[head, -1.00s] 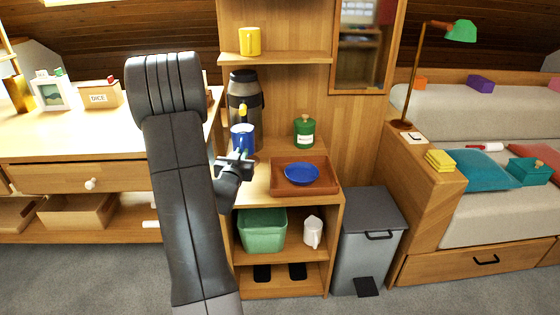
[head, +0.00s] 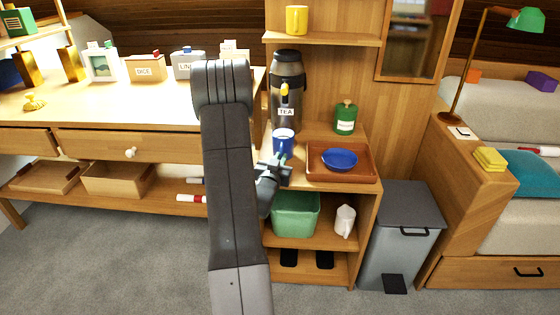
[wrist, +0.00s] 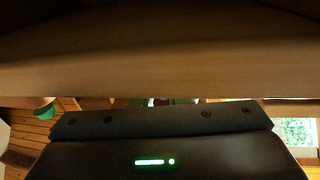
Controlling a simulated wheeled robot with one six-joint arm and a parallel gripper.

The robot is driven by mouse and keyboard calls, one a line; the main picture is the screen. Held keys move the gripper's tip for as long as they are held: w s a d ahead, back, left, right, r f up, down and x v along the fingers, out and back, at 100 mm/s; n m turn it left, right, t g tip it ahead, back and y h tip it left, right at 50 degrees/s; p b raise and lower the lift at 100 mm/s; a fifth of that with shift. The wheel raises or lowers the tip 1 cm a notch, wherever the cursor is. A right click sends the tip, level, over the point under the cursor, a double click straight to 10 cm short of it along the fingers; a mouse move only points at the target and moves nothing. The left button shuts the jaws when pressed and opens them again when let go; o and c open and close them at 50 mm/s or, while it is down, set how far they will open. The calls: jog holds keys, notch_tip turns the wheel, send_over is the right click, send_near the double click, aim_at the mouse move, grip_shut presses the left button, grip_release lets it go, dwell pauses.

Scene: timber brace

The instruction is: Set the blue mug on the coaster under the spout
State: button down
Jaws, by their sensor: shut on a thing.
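The blue mug (head: 283,142) is upright in front of the dark drink dispenser (head: 288,72) in the head view. The dispenser carries a TEA label and a yellow spout (head: 285,90). The mug is below and in front of this spout. My gripper (head: 280,161) is shut on the mug, low on its near side. I cannot tell whether the mug's base touches the shelf top. No coaster shows; the mug, gripper and arm cover the area below the spout. The wrist view is mostly filled by a brown surface, and the mug is not recognisable there.
A brown tray (head: 366,173) with a blue bowl (head: 339,159) stands right of the mug. A green canister (head: 345,119) is behind it. A shelf with a yellow mug (head: 296,19) hangs above the dispenser. A green bin (head: 297,212) sits below.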

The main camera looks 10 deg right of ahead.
jog(key=shift+f, duration=0.1)
jog(key=c, duration=1.5)
grip_release()
jog(key=shift+o, duration=0.2)
jog(key=shift+s, duration=0.1)
